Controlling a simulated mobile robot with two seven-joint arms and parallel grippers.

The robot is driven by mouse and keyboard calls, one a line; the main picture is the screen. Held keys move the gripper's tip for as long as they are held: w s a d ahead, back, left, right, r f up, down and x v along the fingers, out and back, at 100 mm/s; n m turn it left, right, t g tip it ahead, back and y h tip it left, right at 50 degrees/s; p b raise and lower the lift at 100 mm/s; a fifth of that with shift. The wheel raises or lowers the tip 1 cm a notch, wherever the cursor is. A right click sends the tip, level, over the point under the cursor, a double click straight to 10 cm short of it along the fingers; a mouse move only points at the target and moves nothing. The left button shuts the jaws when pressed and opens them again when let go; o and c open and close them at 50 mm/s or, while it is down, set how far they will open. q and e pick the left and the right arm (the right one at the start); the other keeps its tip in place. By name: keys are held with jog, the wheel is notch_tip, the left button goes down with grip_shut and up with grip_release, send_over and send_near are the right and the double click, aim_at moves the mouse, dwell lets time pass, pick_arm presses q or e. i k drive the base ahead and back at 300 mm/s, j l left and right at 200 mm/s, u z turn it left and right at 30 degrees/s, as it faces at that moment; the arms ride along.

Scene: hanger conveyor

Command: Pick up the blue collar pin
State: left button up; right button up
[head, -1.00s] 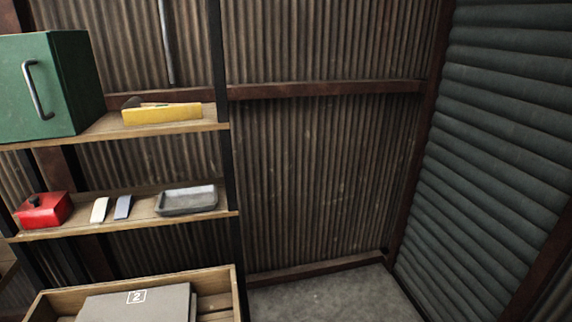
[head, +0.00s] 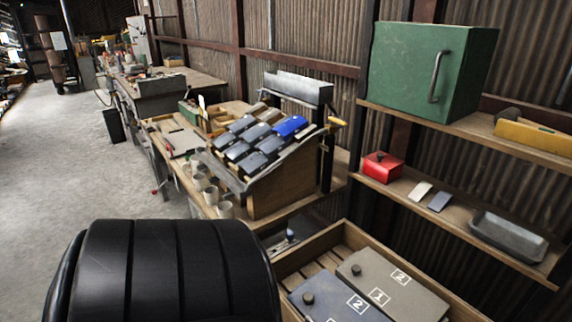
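I cannot make out a blue collar pin for certain. A bright blue piece (head: 290,127) lies at the upper right of a sloped rack (head: 285,183) on the workbench, beside several dark grey-blue pieces (head: 242,148); it is too small to tell what it is. A small blue-grey slab (head: 439,201) lies on the lower shelf at the right. Neither of my grippers is in view.
A large black ribbed form (head: 165,275), perhaps a seat back, fills the lower left foreground. A wooden crate (head: 338,229) holds numbered blocks. The shelf (head: 385,187) bears a red box (head: 382,167) and grey tray (head: 508,238). Concrete floor (head: 60,180) is open at left.

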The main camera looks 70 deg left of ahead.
aim_at(290, 234)
jog(key=u, duration=2.2)
